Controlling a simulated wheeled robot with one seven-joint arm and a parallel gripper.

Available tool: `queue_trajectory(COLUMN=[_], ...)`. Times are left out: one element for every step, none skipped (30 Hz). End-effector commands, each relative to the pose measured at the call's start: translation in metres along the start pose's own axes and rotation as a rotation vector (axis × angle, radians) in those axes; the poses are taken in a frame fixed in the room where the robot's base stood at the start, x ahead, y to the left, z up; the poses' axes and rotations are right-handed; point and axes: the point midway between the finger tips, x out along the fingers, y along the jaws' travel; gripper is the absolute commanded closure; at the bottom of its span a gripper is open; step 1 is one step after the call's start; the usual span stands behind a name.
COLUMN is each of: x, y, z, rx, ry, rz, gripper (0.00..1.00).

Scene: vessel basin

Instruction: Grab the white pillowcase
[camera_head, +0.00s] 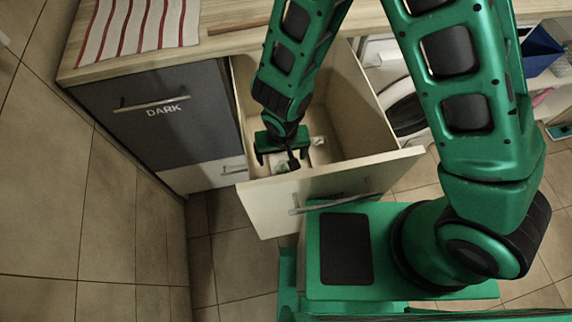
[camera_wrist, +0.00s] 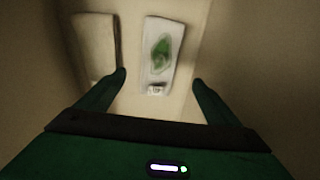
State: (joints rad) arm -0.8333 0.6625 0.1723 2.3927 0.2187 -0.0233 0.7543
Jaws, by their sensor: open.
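My gripper (camera_head: 278,158) reaches down into an open drawer (camera_head: 262,195). In the wrist view my gripper (camera_wrist: 160,80) is open, with its two fingers apart and nothing between them. A white folded item with a green leaf-like print (camera_wrist: 163,50) lies on the drawer bottom ahead of the fingers. A plainer pale folded item (camera_wrist: 95,45) lies to its left, ahead of the left finger. I cannot tell for certain which of the two is the pillowcase. In the head view the gripper partly hides a white item (camera_head: 280,163), and a small pale item (camera_head: 318,141) lies to the right.
The drawer walls stand close around my gripper. A dark drawer front marked DARK (camera_head: 160,110) is shut at the left. A red-and-white striped cloth (camera_head: 138,28) lies on the wooden counter (camera_head: 215,45). A dark blue bin (camera_head: 540,50) is at the upper right.

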Motion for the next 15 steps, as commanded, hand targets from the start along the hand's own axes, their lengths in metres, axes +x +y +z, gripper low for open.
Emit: queue_trajectory(x=[0.005,0.008,0.013,0.017,0.021,0.026,0.030,0.034,0.038,0.041,0.044,0.047,0.049,0.051,0.052], y=[0.000,-0.001,0.000,0.000,0.000,0.000,0.000,-0.001,-0.001,-0.001,-0.001,-0.001,-0.001,-0.001,-0.001], z=[0.001,0.001,0.001,0.001,0.001,0.002,0.001,0.001,0.001,0.001,0.001,0.001,0.001,0.001,0.000], rx=[0.000,0.000,0.000,0.000,0.000,-0.001,-0.001,-0.001,-0.002,-0.002,-0.002,-0.002,-0.002,-0.002,-0.002], ry=[-0.001,-0.001,-0.002,-0.003,-0.003,-0.003,-0.002,-0.002,-0.002,-0.001,-0.001,-0.001,-0.001,-0.001,0.000], rz=[0.001,0.001,0.002,0.002,0.002,0.002,0.002,0.001,0.001,0.001,0.000,0.001,0.001,0.001,0.001], gripper=[0.14,0.14,0.14,0.14,0.14,0.14,0.14,0.14,0.14,0.14,0.14,0.14,0.14,0.14,0.14])
